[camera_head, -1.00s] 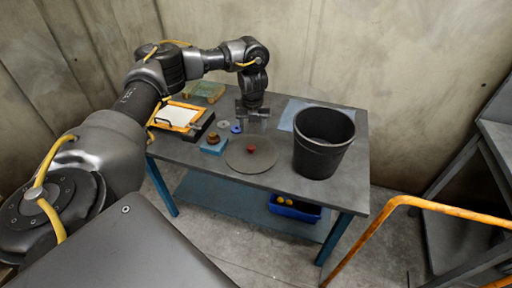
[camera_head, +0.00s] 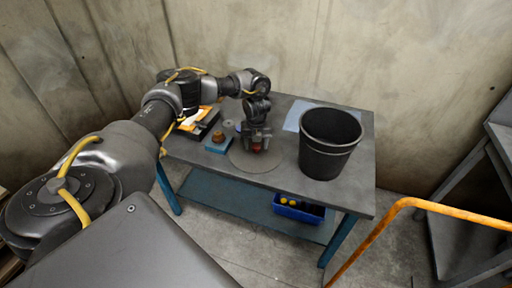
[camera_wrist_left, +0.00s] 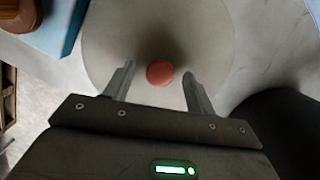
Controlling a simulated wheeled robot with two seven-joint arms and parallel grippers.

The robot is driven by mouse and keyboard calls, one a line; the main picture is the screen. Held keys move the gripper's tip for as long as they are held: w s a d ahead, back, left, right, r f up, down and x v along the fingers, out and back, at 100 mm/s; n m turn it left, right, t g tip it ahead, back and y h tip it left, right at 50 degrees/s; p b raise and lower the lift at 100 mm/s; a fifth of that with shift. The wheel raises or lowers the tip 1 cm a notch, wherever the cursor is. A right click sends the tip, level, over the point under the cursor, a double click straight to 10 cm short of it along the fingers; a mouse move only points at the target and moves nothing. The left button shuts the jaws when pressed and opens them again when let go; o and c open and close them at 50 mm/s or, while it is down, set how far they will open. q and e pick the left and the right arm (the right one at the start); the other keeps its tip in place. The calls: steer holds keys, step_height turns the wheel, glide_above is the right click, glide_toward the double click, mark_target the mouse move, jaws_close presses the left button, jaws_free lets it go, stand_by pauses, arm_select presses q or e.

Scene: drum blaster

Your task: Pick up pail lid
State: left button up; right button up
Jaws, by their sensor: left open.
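The pail lid (camera_head: 268,165) is a flat grey disc with a red knob (camera_head: 257,148) at its middle, lying on the table. In the wrist view the lid (camera_wrist_left: 110,35) fills the upper middle, and its red knob (camera_wrist_left: 159,73) sits between my fingers. My left gripper (camera_head: 257,146) is open and points down over the knob; in the wrist view its two fingers (camera_wrist_left: 158,85) stand either side of the knob with gaps. The black pail (camera_head: 329,145) stands upright and open to the right of the lid. My right gripper is not in view.
A blue block with a brown knob (camera_head: 218,142) lies just left of the lid. An orange-framed board (camera_head: 198,120) is farther left, partly behind my arm. A blue bin (camera_head: 299,209) sits on the shelf below. An orange rail (camera_head: 400,207) stands at right.

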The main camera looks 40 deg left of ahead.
arm_select(q)
steer(key=shift+f, duration=0.1)
steer(key=c, duration=1.1)
